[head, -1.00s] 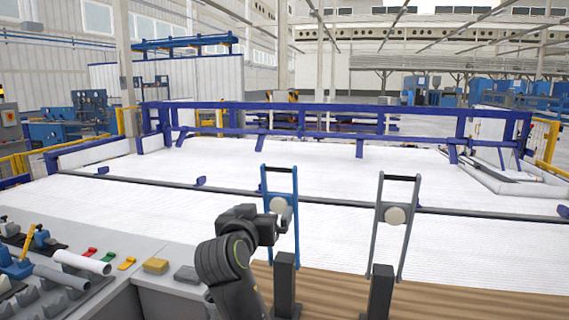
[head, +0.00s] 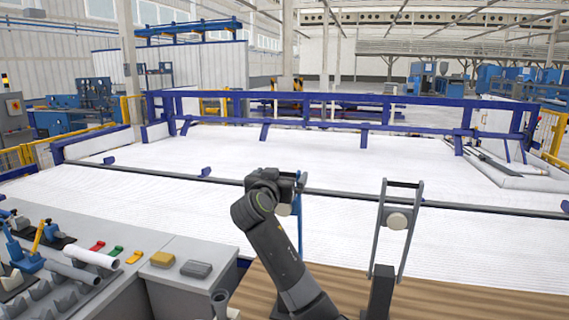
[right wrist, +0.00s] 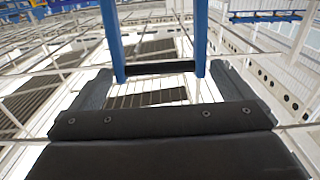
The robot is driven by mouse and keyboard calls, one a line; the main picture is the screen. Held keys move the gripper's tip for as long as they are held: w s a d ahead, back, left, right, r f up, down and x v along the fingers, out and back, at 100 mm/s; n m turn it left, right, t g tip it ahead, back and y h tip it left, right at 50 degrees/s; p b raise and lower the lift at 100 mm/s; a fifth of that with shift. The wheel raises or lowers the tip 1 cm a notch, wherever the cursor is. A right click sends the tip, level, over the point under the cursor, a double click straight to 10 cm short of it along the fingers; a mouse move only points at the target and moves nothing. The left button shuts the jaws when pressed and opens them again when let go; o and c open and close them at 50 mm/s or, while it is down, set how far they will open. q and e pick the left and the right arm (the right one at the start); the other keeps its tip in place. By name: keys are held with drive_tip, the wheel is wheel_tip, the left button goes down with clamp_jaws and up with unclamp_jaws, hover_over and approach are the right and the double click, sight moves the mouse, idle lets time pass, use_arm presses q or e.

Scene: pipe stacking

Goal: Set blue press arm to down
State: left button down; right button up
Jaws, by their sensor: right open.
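The blue press arm (head: 300,228) is mostly hidden behind my right arm in the head view; only a strip of one blue side bar shows. In the right wrist view its two blue bars (right wrist: 201,38) and black handle crossbar (right wrist: 155,68) are seen close up. My right gripper (head: 292,183) is at the top of this press arm. In the right wrist view the open jaws (right wrist: 161,80) have one finger on each side, with the black crossbar spanning between them near the tips. Contact cannot be told. My left gripper is not in view.
A grey press arm (head: 379,230) stands upright to the right, with a black handle and a round white disc. A grey bench with pipes (head: 91,257), levers and coloured blocks (head: 162,259) is at left. A white bed with blue rails (head: 330,97) lies behind.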

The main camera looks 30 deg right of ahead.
drive_tip(key=shift+p+x, duration=0.65)
drive_tip(key=shift+x, duration=1.5)
